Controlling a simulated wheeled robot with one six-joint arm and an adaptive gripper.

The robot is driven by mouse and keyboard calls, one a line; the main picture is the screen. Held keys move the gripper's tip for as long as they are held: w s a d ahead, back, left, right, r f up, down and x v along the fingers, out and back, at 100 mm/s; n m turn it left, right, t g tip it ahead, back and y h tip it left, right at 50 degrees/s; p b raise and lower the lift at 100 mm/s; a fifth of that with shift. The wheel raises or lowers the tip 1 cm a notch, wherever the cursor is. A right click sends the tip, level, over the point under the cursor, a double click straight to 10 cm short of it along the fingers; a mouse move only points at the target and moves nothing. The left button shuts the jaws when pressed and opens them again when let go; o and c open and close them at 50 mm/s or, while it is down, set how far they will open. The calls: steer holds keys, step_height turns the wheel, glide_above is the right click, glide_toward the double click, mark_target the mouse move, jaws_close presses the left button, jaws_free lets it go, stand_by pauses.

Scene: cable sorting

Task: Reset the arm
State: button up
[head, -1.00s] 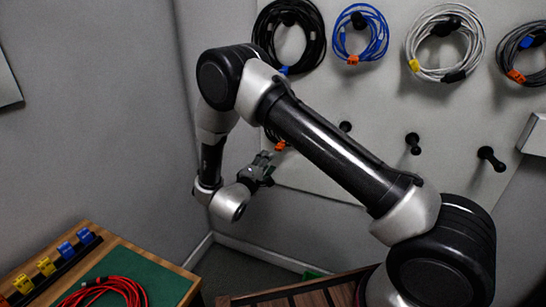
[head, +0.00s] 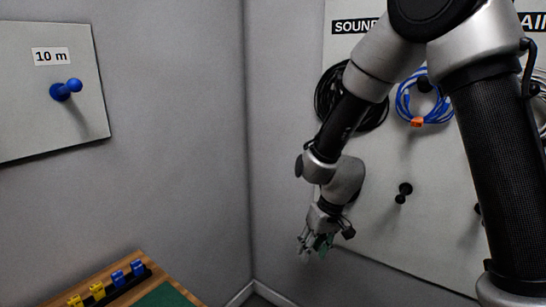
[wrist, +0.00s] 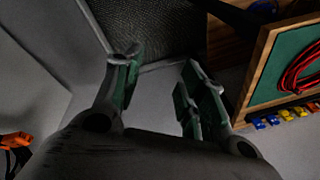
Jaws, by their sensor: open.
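My gripper (head: 317,243) hangs pointing down in front of the wall board in the head view, open and empty. In the wrist view my gripper (wrist: 158,92) shows its fingers with green pads spread apart and nothing between them. My arm is bent, with its upper part crossing the right side of the head view and hiding part of the board.
A pegboard (head: 420,200) holds a black cable coil (head: 328,95), a blue cable coil (head: 408,100) and bare black pegs (head: 404,189). A second board (head: 30,110) has a blue peg (head: 66,89). A wooden table (head: 120,262) with yellow and blue clips stands lower left; a red cable (wrist: 300,70) lies on its green mat.

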steer(key=s+d+r+m+t+h, duration=0.1)
steer(key=s+d+r+m, duration=0.1)
steer(key=s+d+r, duration=0.7)
steer(key=s+d+r+m+t+h, duration=0.1)
steer(key=s+d+r+m+t, duration=0.1)
steer(key=s+d+r, duration=0.7)
steer(key=d+r, duration=0.5)
steer(key=d, duration=0.2)
steer(key=shift+s+d+r+t+h, duration=0.25)
steer(key=shift+s+d+t+h, duration=0.05)
steer(key=shift+s, duration=0.1)
stand_by(0.4)
